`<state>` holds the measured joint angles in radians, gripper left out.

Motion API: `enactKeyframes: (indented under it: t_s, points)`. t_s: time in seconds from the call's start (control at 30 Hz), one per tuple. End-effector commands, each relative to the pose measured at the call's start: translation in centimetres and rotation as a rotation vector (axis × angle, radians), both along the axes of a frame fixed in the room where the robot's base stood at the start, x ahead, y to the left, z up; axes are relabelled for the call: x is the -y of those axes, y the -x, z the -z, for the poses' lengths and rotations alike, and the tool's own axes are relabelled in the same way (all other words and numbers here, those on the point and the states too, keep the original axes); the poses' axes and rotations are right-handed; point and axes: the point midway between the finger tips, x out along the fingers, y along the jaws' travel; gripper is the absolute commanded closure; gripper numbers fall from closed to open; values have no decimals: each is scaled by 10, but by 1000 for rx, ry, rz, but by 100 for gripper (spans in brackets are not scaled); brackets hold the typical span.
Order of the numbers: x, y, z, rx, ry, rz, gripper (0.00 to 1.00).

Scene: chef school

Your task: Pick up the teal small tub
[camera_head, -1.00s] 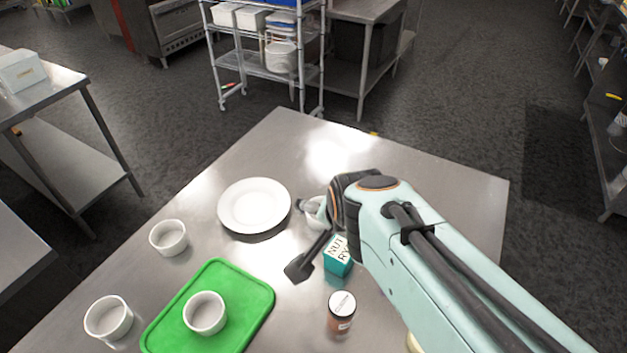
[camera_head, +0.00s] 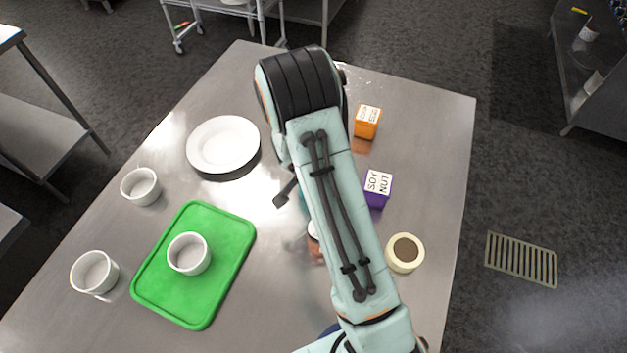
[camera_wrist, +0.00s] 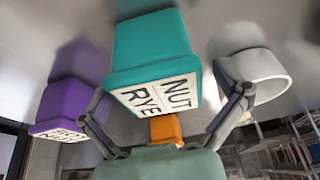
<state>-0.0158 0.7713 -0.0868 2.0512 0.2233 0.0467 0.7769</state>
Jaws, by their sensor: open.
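The teal small tub (camera_wrist: 155,45) fills the upper middle of the wrist view, with a white label reading NUT RYE facing the camera. In the head view only a teal sliver (camera_head: 303,203) shows beside my arm, which hides the rest. My gripper (camera_wrist: 163,85) is open, with one finger on each side of the tub in the wrist view. Gaps show between the fingers and the tub, and I see no grip on it. In the head view one dark finger (camera_head: 286,193) sticks out left of my arm.
A purple tub (camera_head: 378,190) and an orange tub (camera_head: 367,122) stand right of my arm. A brown jar (camera_head: 315,240) is partly hidden by it. A round cream container (camera_head: 404,253), white plate (camera_head: 223,144), green tray (camera_head: 213,307) and several white bowls (camera_head: 140,186) share the table.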

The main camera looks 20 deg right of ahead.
Motion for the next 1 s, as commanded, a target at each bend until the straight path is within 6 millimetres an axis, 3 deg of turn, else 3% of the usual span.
enactKeyframes:
  t_s: [0.13,0.37,0.47,0.6,1.0]
  points:
    - [3,-3,11,0,0,0,2]
    - [4,-3,12,1,0,0,2]
    - [4,-3,11,1,-1,0,27]
    - [4,-3,11,1,-1,0,71]
    - [3,-3,6,2,-1,0,73]
